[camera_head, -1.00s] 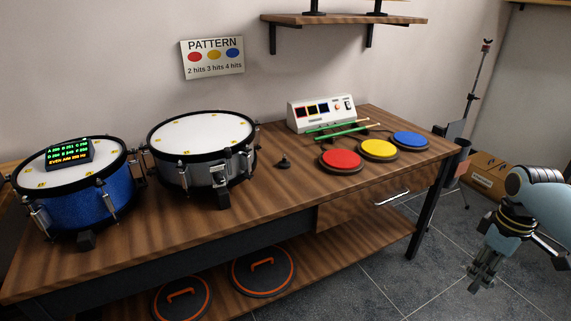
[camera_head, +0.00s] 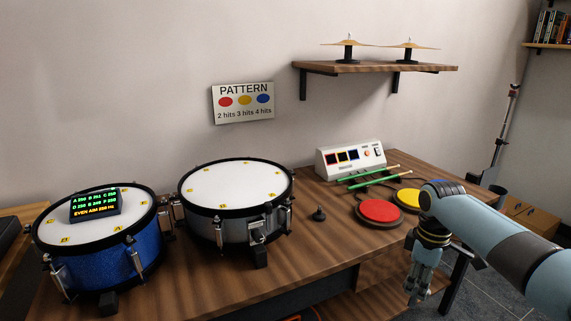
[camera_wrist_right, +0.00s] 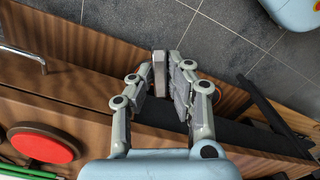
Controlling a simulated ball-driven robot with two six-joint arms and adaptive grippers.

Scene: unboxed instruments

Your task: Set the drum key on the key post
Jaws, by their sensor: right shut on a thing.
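The key post (camera_head: 319,214) is a small dark post on a round base, standing on the wooden table between the grey drum and the red pad, with nothing on it. My right gripper (camera_head: 413,290) hangs fingers down in front of the table's right front edge, right of and nearer than the post. In the right wrist view, my right gripper (camera_wrist_right: 163,80) is shut on a small grey piece, the drum key (camera_wrist_right: 160,72), between its fingertips. In the head view the key is too small to make out. My left gripper is not in view.
A grey drum (camera_head: 235,232) stands left of the post, a blue drum (camera_head: 95,268) with a display further left. The red pad (camera_head: 380,211), yellow pad (camera_head: 407,198), green sticks (camera_head: 367,178) and white console (camera_head: 350,159) lie to its right. The table (camera_head: 325,250) is clear in front of the post.

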